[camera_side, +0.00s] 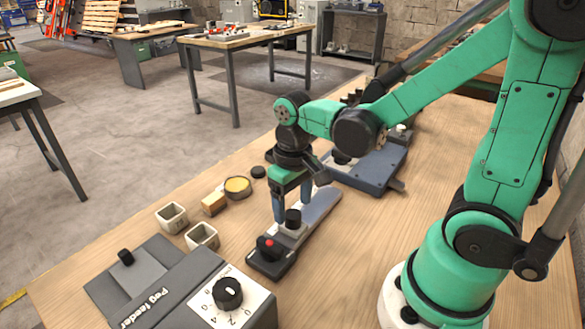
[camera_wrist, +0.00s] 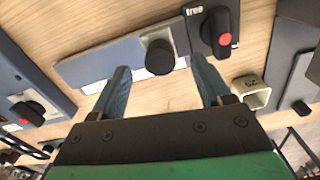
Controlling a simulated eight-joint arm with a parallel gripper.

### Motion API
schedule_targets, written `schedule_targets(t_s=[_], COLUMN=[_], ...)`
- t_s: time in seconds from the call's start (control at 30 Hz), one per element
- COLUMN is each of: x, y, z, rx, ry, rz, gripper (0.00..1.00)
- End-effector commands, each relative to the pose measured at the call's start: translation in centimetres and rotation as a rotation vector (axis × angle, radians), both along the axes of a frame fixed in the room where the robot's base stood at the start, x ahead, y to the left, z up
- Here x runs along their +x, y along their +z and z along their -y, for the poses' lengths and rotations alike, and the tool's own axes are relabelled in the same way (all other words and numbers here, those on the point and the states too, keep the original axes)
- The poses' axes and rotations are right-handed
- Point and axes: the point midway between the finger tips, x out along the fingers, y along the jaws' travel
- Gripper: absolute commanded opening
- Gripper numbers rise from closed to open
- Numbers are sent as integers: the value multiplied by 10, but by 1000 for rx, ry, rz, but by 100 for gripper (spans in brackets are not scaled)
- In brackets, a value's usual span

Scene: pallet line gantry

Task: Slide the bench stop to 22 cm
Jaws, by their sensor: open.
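The bench stop's slide, with a black knob (camera_side: 293,217), sits near the front end of a pale rail (camera_side: 322,204). The black knob (camera_wrist: 160,57) and the rail (camera_wrist: 85,72) also show in the wrist view. A dark end block with a red-dotted black lever (camera_side: 268,246) closes the rail's near end; the lever (camera_wrist: 222,30) lies by a word that looks like "free". My gripper (camera_side: 292,206) points down over the slide. Its blue fingers (camera_wrist: 159,68) are open, one on each side of the knob, with gaps showing. I cannot read any scale.
A peg feeder (camera_side: 165,290) with a dial stands at the front. Two small square cups (camera_side: 172,217) (camera_side: 202,236), a wooden block (camera_side: 213,204) and a round yellow-topped dish (camera_side: 237,187) lie left of the rail. A blue-grey fixture (camera_side: 370,168) stands behind right.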

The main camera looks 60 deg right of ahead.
Motion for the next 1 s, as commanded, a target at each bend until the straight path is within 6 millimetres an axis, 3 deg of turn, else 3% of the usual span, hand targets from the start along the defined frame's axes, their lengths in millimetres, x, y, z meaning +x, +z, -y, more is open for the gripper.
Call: schedule_targets(t_s=[0.2, 0.57, 0.8, 1.0], x=[0, -1, -1, -1], y=[-16, -19, -19, -19], z=[0, 0, 0, 0], rx=[0, 0, 0, 0], ry=[1, 1, 1, 1], rz=[1, 1, 1, 1], gripper=[71, 71, 3, 0])
